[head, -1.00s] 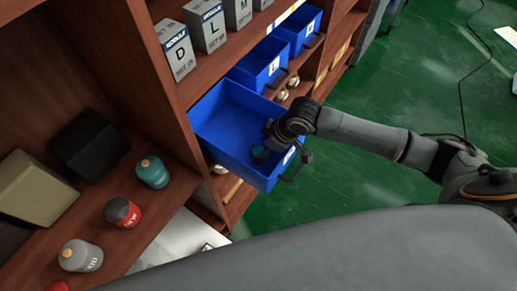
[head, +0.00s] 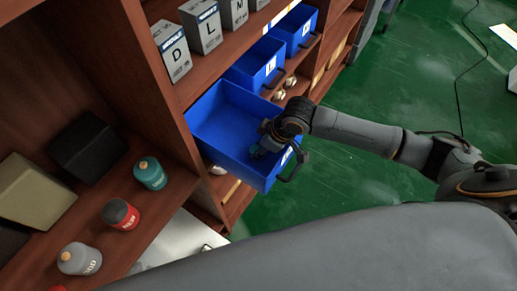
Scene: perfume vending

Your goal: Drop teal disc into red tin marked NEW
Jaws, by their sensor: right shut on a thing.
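The red tin marked NEW (head: 122,215), with a dark lid, stands upright on the wooden shelf at the lower left. My right gripper (head: 262,148) reaches into the open blue drawer (head: 219,127) near its front right corner. It is shut on the teal disc (head: 256,152), of which only a small part shows beside the fingers. The gripper is well to the right of the red tin. My left gripper is not in view.
A teal tin (head: 150,174) and a grey tin (head: 79,259) stand on either side of the red one. A black box (head: 88,147) and a beige box (head: 32,192) sit behind. More blue drawers (head: 258,66) and lettered grey boxes line the shelving. Green floor lies to the right.

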